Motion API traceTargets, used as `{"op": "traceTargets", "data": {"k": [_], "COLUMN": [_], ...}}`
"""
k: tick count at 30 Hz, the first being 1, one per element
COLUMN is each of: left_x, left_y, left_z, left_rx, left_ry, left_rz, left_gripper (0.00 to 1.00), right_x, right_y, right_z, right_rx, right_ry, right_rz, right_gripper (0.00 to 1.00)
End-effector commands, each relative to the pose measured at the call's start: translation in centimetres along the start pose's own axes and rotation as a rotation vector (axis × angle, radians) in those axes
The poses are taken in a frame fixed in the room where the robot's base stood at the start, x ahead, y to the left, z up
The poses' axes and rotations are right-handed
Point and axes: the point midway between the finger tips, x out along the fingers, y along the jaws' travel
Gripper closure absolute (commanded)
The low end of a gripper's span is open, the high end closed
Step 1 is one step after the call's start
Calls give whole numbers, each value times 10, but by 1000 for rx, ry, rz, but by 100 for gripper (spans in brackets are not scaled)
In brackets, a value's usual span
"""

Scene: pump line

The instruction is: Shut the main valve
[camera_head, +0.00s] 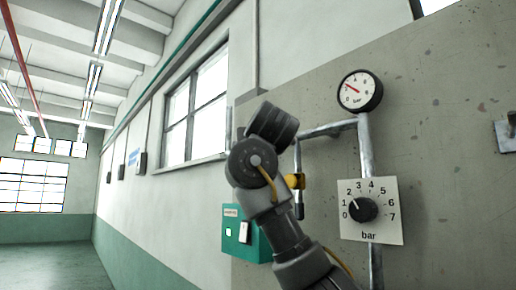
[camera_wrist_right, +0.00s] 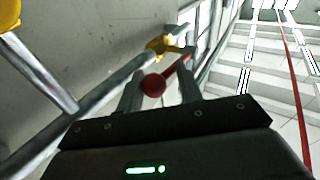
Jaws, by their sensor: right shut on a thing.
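My right gripper (camera_wrist_right: 161,84) is shut on the red lever (camera_wrist_right: 179,68) with a round red knob at its end, which shows between the two fingers in the wrist view. The lever runs towards a yellow valve body (camera_wrist_right: 158,46) on a grey pipe. In the head view, my right arm comes up from the bottom and its wrist hides the gripper and the lever. A yellow fitting (camera_head: 295,181) shows just right of the wrist, partly covered by it. I cannot tell the lever's angle to the pipe. My left gripper is not in view.
A round pressure gauge (camera_head: 360,91) tops a grey pipe (camera_head: 365,148). Another yellow part (camera_wrist_right: 9,14) shows in the wrist view.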

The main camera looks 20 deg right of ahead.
Motion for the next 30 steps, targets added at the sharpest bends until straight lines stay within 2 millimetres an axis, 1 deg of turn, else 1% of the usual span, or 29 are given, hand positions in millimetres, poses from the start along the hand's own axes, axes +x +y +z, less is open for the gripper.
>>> {"op": "traceTargets", "data": {"k": [1,3,6,10,15,21,30], "left_x": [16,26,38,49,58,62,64], "left_y": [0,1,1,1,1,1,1], "left_z": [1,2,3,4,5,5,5], "left_rx": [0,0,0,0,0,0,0], "left_ry": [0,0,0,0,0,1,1], "left_rz": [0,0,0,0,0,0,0], "left_gripper": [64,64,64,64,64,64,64], "right_x": [-1,-1,0,2,6,8,10], "right_y": [-1,-2,-4,-6,-9,-12,-13], "right_z": [12,17,24,31,38,43,45], "right_rx": [19,48,91,145,204,253,279], "right_ry": [29,72,135,213,300,371,410], "right_rz": [5,12,22,36,51,63,70], "right_gripper": [100,100,100,100,100,100,100]}}
